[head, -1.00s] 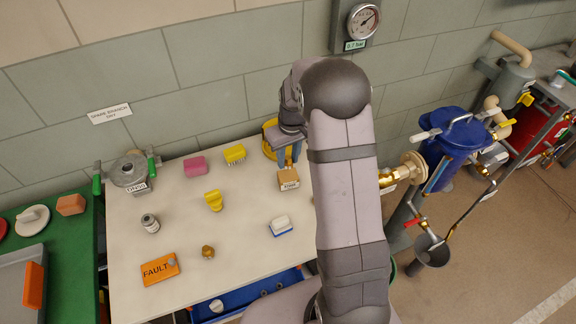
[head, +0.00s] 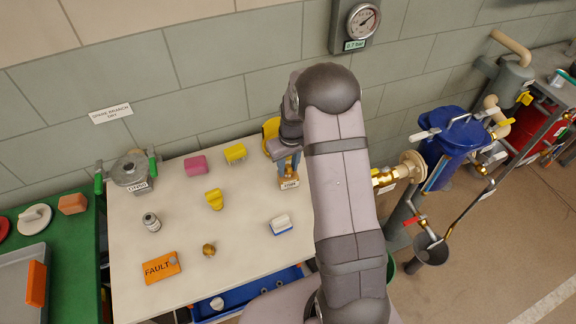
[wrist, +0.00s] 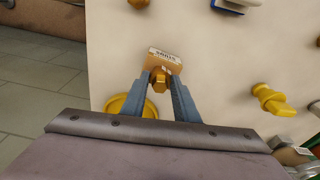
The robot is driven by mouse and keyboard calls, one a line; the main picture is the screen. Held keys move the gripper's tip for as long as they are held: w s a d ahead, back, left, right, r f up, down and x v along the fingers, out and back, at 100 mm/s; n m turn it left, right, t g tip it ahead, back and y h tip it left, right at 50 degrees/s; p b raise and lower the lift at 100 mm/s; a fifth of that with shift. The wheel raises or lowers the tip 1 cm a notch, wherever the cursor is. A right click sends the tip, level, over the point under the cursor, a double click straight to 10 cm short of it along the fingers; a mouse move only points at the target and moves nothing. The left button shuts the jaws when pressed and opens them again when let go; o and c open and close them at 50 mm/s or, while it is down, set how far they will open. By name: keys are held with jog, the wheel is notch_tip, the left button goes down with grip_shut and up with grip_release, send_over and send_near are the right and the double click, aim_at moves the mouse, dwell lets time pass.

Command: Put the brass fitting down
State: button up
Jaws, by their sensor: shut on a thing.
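My gripper (wrist: 160,86) is shut on a brass fitting (wrist: 159,84), whose hexagonal end shows between the fingertips in the wrist view. In the head view my gripper (head: 289,165) is over the back right of the pale table, and I cannot make out the fitting there. A small cardboard box (wrist: 166,62) with a white label is right at the fingertips; it also shows in the head view (head: 284,184). The fitting overlaps the box in the picture; I cannot tell whether they touch.
The pale table (head: 150,205) also bears a yellow round thing (head: 269,131) behind the gripper, a white-and-blue block (head: 281,225), a yellow part (head: 214,199), a brass knob-like piece (head: 209,250) and an orange FAULT tag (head: 160,268). The middle of the table has bare room.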

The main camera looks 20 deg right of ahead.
aim_at(290, 173)
jog(key=o, duration=1.1)
jog(key=shift+f, duration=0.1)
jog(key=shift+c, duration=0.2)
notch_tip(290, 173, up, 12)
jog(key=s+b, duration=0.2)
jog(key=s+a+f, duration=0.1)
jog(key=s+a, duration=0.3)
jog(key=s, duration=0.7)
jog(key=s+a+f+m+g, duration=0.1)
jog(key=s+a, duration=0.4)
jog(key=s, duration=0.6)
jog(key=shift+s, duration=0.25)
jog(key=shift+r+p, duration=0.35)
jog(key=shift+p, duration=0.2)
